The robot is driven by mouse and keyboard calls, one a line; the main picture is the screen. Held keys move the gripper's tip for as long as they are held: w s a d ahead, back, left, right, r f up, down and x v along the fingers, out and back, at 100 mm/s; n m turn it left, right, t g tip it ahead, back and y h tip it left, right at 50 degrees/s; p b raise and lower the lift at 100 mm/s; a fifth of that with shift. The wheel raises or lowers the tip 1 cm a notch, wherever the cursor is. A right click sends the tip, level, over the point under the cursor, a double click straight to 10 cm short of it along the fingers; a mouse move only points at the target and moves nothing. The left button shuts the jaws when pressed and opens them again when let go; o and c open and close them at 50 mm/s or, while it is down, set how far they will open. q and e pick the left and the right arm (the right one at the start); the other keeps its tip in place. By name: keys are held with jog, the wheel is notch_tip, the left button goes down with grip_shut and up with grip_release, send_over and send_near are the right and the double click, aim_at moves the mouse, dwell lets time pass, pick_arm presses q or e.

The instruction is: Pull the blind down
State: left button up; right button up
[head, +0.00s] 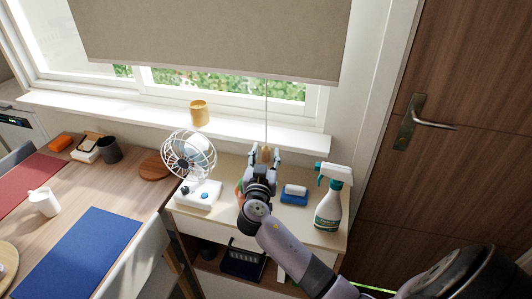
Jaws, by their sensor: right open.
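The beige blind (210,35) hangs over the upper part of the window, and a strip of greenery shows below its bottom edge. A thin cord (266,112) hangs from the blind's lower edge, in front of the sill. At its end is a small wooden knob (265,154). My right gripper (265,153) is open, with its fingers on either side of the knob. I cannot tell whether they touch it. My left gripper is not in view.
A white fan (190,155), a blue sponge holder (294,196) and a spray bottle (331,198) stand on the cabinet near my right gripper. A yellow cup (199,112) is on the sill (110,108). A wooden door (465,100) is at right.

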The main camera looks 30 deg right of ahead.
jog(key=v, duration=1.1)
